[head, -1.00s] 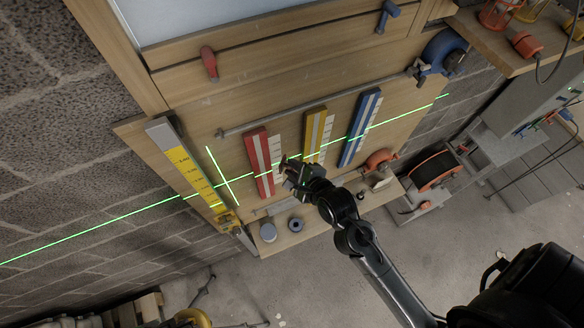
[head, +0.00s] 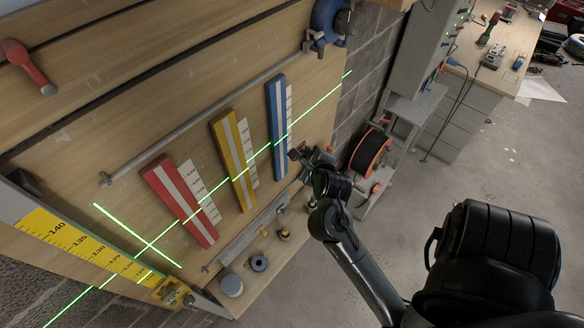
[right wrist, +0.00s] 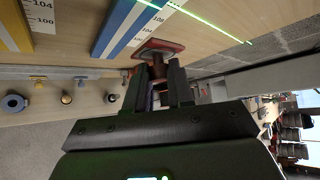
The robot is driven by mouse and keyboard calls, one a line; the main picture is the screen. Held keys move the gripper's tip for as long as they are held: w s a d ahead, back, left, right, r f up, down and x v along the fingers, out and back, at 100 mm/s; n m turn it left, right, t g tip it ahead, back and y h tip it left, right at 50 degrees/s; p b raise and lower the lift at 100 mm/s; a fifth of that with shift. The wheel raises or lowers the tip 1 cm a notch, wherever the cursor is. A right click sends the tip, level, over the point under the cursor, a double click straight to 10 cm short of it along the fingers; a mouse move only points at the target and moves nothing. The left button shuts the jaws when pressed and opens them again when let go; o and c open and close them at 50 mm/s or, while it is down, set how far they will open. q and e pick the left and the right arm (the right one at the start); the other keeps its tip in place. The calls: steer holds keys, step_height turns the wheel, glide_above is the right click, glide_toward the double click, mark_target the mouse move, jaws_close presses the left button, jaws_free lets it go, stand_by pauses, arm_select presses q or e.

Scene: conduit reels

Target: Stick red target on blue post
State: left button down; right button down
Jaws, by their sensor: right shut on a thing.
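The blue post (head: 277,130), a blue strip with a pale centre stripe, is mounted on the wooden board. Its lower part also shows in the right wrist view (right wrist: 125,24). My right gripper (right wrist: 158,80) is shut on the red target (right wrist: 160,46), a reddish plate with a brownish stub between the fingers. The target is just right of the blue post's lower end in the wrist view; I cannot tell whether it touches the board. In the head view my right gripper (head: 302,156) is right of the blue post, and the target is hardly visible. My left gripper is not in view.
A yellow post (head: 234,165) and a red post (head: 180,200) stand left of the blue one, each beside a white scale. A green laser line crosses the posts. A lower ledge holds a grey can (head: 231,286) and small knobs. An orange-black reel (head: 369,152) stands to the right.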

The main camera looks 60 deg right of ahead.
steer(key=shift+w+f+b, duration=0.25)
steer(key=shift+f+b, duration=0.25)
steer(key=shift+f, duration=0.25)
steer(key=shift+w+d+r+p, duration=0.1)
steer(key=shift+w+p, duration=0.05)
steer(key=shift+w, duration=0.2)
steer(key=shift+w+d+r+p, duration=0.1)
steer(key=shift+w+p, duration=0.05)
steer(key=shift+w, duration=0.2)
steer(key=shift+w+d+f+p, duration=0.1)
steer(key=shift+w+p, duration=0.05)
steer(key=shift+w, duration=0.35)
steer(key=shift+w+d+p, duration=0.1)
steer(key=shift+w+p, duration=0.05)
steer(key=shift+w, duration=0.35)
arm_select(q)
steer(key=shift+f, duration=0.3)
arm_select(e)
steer(key=shift+w+d, duration=0.15)
steer(key=shift+w, duration=1)
arm_select(q)
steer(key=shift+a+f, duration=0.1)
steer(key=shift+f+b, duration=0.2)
steer(key=shift+b, duration=0.15)
arm_select(e)
steer(key=shift+f, duration=0.1)
